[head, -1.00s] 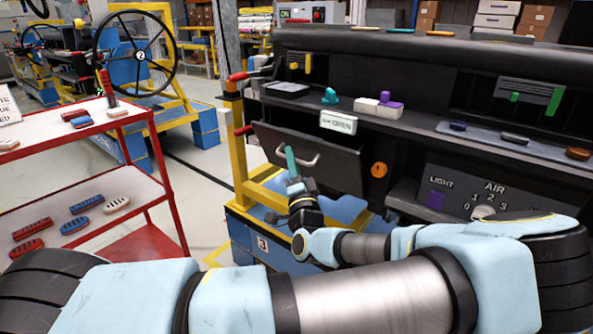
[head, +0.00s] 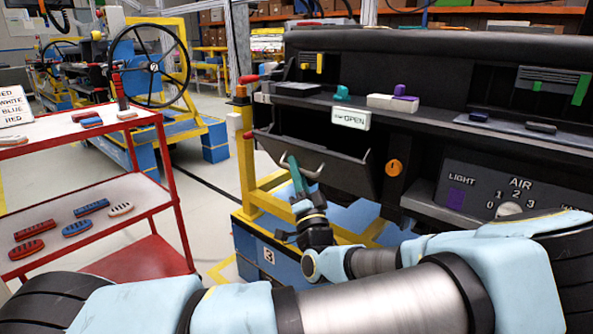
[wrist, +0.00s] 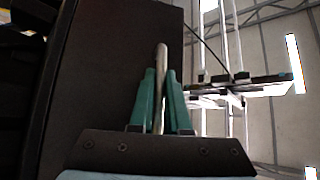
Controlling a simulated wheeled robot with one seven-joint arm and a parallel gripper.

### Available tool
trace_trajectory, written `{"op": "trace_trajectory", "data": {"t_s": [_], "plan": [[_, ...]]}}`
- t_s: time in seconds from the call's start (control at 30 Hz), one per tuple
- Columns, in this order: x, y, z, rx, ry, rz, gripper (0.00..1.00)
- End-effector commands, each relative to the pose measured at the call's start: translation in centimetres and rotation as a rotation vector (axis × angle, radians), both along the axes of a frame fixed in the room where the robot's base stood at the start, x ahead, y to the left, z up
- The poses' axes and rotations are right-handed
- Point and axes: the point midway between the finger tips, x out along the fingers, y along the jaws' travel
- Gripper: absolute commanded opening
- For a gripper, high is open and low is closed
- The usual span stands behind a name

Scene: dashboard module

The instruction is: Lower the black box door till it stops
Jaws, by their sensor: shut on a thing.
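The black box door (head: 345,176) is a dark panel low on the dashboard's left part, tilted outward with a dark gap above it. Its pale metal handle (head: 315,173) runs across its outer face. My gripper (head: 294,165) has green fingers and is at the left part of the handle. In the wrist view, the two fingers of my gripper (wrist: 161,100) are shut on the handle bar (wrist: 161,62), which stands between them. The door's dark face (wrist: 105,75) fills the left of that view. The inside of the box is too dark to make out.
An OPEN sign (head: 350,119) hangs at the shelf edge above the door. An orange round knob (head: 393,167) is right of the door. A yellow frame (head: 246,160) stands at its left. A red cart (head: 165,180) with coloured parts stands further left.

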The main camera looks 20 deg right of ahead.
Motion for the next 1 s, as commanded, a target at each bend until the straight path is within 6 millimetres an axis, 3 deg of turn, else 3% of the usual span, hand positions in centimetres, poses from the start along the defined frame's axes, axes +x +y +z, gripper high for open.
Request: {"op": "trace_trajectory", "data": {"t_s": [0.03, 0.07, 0.3, 0.67, 1.0], "plan": [[0.0, -0.1, 0.0, 0.0, -0.001, -0.001, 0.0], [0.0, -0.1, 0.0, 0.0, -0.001, -0.001, 0.18], [0.0, 0.0, 0.0, 0.0, -0.001, -0.001, 0.45], [-0.7, 0.0, -0.5, 0.0, 0.001, -0.001, 0.45], [-6.0, 0.5, -3.8, 0.001, 0.002, -0.003, 0.45]]}}
